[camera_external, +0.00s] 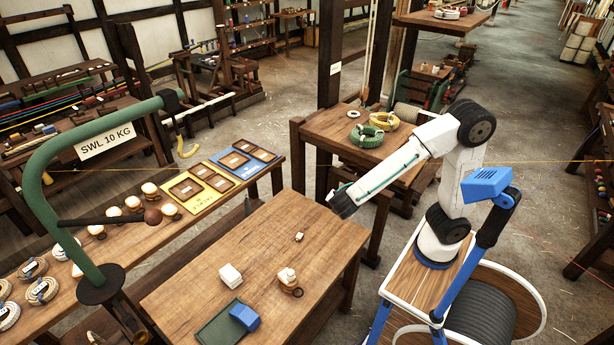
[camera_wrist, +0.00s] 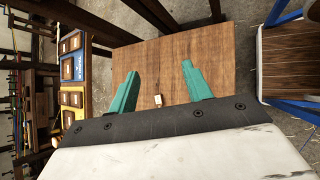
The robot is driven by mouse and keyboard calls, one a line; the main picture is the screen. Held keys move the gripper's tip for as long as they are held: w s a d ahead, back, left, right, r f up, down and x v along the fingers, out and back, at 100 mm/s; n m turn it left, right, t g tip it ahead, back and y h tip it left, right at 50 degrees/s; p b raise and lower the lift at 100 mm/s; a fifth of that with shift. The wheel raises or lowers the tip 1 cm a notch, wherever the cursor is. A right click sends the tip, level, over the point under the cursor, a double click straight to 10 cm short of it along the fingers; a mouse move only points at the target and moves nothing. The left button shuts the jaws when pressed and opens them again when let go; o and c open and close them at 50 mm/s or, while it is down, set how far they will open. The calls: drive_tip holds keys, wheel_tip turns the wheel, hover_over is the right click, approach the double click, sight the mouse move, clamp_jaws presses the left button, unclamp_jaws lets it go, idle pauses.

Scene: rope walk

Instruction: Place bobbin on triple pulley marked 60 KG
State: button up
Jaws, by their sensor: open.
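My gripper (camera_external: 338,202) hangs in the air over the right part of the near wooden table. In the wrist view its teal fingers (camera_wrist: 160,68) are spread wide with nothing between them. A small tan piece (camera_external: 299,237), perhaps the bobbin, lies on the table left of and below the gripper; a small pale piece (camera_wrist: 158,100) shows in the wrist view. A white-topped wooden piece (camera_external: 287,279) and a white block (camera_external: 230,275) stand nearer the camera; either may be a pulley. I cannot read any 60 KG mark.
A blue block (camera_external: 245,317) sits on a green tray (camera_external: 212,334) at the table's near edge. A green curved stand with an SWL 10 KG sign (camera_external: 105,142) rises at left. The bench behind holds several pulley-like pieces and yellow and blue boards (camera_external: 194,190). Much of the tabletop is bare.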

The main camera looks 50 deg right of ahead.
drive_tip(key=s+d+r+m+g+y, duration=0.1)
drive_tip(key=s+d+r+m+g, duration=0.1)
drive_tip(key=s+d+m, duration=0.35)
drive_tip(key=s+d+r+m+g+y, duration=0.1)
drive_tip(key=s+d+r+m+g, duration=0.15)
drive_tip(key=d, duration=0.55)
drive_tip(key=s+d+m+y, duration=0.4)
drive_tip(key=s+m+y, duration=0.1)
drive_tip(key=s+m, duration=0.5)
drive_tip(key=shift+s+d+r+t+y, duration=0.25)
drive_tip(key=shift+d+r+t+y, duration=0.1)
drive_tip(key=shift+d+r, duration=0.1)
